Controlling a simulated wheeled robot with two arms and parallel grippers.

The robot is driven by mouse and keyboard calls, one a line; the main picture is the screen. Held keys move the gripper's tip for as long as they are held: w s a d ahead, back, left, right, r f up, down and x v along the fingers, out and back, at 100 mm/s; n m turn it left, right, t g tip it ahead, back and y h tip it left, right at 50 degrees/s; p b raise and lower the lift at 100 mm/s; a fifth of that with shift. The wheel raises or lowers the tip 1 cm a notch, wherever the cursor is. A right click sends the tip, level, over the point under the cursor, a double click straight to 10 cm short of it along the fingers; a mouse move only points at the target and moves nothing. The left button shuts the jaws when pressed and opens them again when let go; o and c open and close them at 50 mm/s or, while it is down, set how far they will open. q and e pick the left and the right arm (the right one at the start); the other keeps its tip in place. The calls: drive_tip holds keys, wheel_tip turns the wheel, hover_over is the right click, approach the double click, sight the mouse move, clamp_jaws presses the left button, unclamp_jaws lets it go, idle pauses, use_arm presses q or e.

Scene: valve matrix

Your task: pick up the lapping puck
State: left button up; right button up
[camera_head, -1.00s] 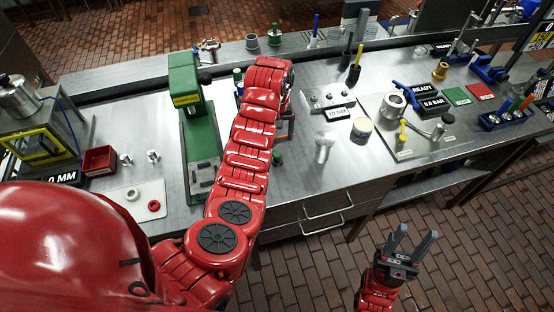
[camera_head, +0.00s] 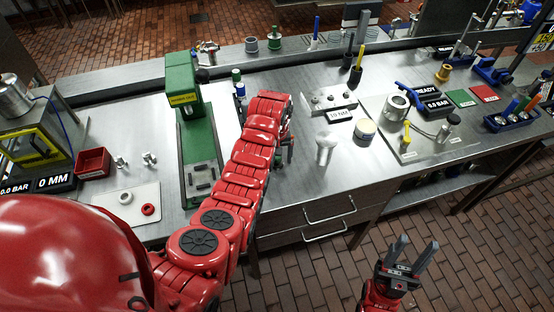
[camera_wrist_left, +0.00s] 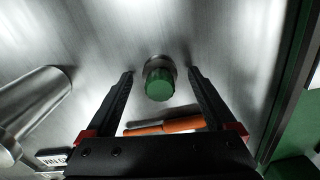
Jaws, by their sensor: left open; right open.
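In the left wrist view a small round metal piece with a green knob, apparently the lapping puck (camera_wrist_left: 160,80), stands upright on the steel bench. It lies between the fingertips of my left gripper (camera_wrist_left: 160,76), which is open, with a gap on both sides and no visible contact. In the head view my left arm hides most of that gripper and the spot around the puck. My right gripper (camera_head: 415,246) is open and empty, low over the brick floor in front of the bench.
A silver flared post (camera_head: 324,150) stands to the right of my left arm, and a green press (camera_head: 186,110) to the left. A round tin (camera_head: 364,130) stands further right.

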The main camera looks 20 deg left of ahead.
use_arm(q)
clamp_jaws()
idle(0.4)
drive_tip(key=shift+r, duration=0.1)
drive_tip(key=shift+r+b, duration=0.2)
drive_tip(key=shift+b, duration=0.15)
wheel_tip(320, 180, up, 3)
drive_tip(key=shift+w+f, duration=0.1)
wheel_tip(320, 180, up, 7)
drive_tip(key=p, duration=0.4)
drive_tip(key=shift+f, duration=0.15)
